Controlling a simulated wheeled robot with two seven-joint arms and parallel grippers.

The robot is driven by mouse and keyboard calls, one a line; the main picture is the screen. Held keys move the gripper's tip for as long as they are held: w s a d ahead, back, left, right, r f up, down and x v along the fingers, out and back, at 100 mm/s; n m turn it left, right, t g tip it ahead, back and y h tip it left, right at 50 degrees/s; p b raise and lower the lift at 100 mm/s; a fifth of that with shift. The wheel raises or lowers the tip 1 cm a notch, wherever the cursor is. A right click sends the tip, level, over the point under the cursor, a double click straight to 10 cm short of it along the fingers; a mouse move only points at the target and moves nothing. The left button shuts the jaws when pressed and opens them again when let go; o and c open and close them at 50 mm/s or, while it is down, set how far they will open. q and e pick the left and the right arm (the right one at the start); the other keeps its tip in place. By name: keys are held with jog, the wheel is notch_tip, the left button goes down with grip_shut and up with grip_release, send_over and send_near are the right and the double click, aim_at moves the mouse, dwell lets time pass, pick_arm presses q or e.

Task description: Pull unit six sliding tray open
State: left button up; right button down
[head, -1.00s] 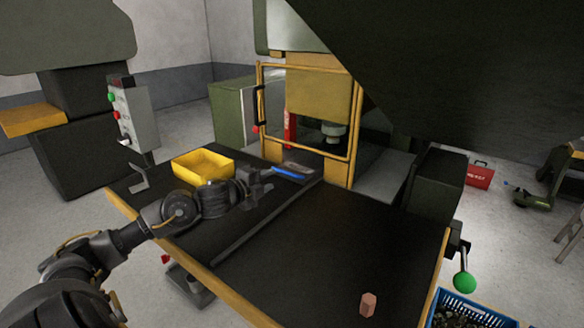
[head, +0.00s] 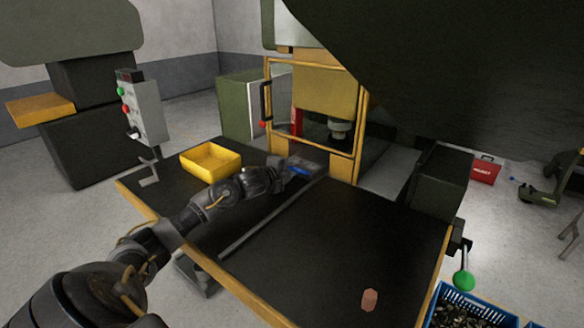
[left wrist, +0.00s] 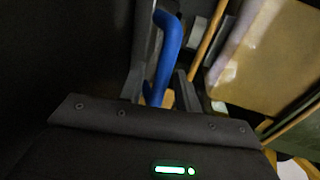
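The sliding tray (head: 308,160) is a flat grey piece with a blue handle (head: 300,171) at the foot of the yellow-framed press. My left gripper (head: 290,170) has reached the handle from the left. In the left wrist view the blue handle (left wrist: 168,45) lies between the two dark fingers of my left gripper (left wrist: 163,90). A gap shows beside the handle, so the fingers look open around it; contact is unclear. The tray's far part is hidden in the press. My right gripper is not in view.
A yellow bin (head: 210,160) stands on the black table (head: 320,240) left of the press, close to my left arm. A copper-coloured piece (head: 369,299) sits near the front edge. A green-knobbed lever (head: 463,280) and blue crate (head: 470,305) are at right.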

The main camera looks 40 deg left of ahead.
pick_arm(q)
jog(key=shift+w, duration=0.1)
grip_shut()
